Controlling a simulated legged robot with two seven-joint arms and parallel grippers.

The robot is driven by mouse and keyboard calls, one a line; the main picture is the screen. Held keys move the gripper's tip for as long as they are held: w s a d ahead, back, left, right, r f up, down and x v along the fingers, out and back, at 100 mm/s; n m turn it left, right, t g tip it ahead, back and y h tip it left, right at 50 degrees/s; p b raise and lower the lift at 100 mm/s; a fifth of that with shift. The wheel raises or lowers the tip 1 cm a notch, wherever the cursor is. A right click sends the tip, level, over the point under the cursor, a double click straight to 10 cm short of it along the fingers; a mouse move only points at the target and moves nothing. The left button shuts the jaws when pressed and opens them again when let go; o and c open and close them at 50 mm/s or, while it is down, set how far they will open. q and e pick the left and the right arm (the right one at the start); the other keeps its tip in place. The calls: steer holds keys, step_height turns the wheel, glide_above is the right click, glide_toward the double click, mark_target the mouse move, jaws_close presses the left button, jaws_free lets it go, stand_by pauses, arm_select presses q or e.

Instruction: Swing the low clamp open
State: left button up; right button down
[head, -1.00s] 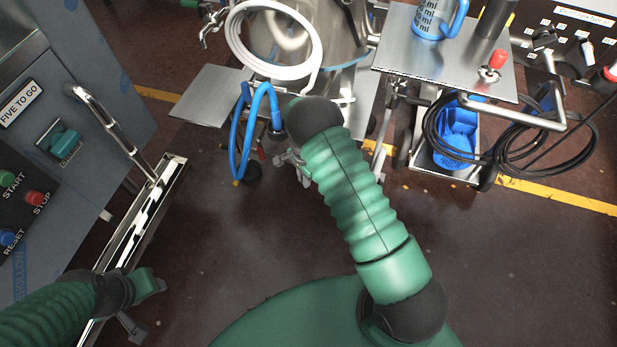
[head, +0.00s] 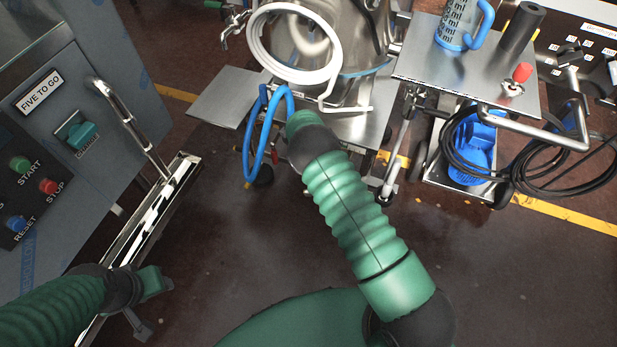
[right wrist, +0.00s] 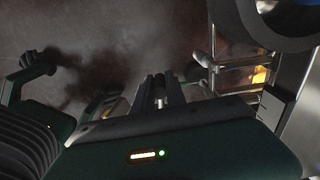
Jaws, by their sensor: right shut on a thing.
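The steel vessel (head: 355,35) stands at the top middle of the head view. My right arm reaches to its lower front, and its wrist hides the low clamp and the right gripper there. In the right wrist view my right gripper (right wrist: 158,92) is shut on a narrow bright metal part, apparently the low clamp's (right wrist: 161,99) handle. Most of the clamp is hidden by the gripper housing and dark shadow. My left gripper (head: 148,306) is open and empty at the lower left, near the polished rail.
A white hose (head: 262,55) and a blue hose (head: 248,150) hang by the vessel. A grey cabinet (head: 125,75) with a handle is at the left. A steel cart (head: 450,75) holds a blue-handled jug (head: 458,25); black cable coils lie at its right. The floor at lower right is clear.

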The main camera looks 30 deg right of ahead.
steer(key=shift+w+d+m+b, duration=0.2)
steer(key=shift+w+m+b, duration=0.5)
steer(key=shift+m, duration=0.6)
steer(key=shift+w+r, duration=0.1)
steer(key=shift+w, duration=0.1)
steer(key=c, duration=1.4)
jaws_free()
steer(key=shift+d, duration=0.1)
steer(key=shift+o, duration=0.2)
steer(key=shift+s, duration=0.1)
step_height(320, 180, up, 17)
steer(key=p, duration=0.5)
steer(key=shift+p, duration=0.3)
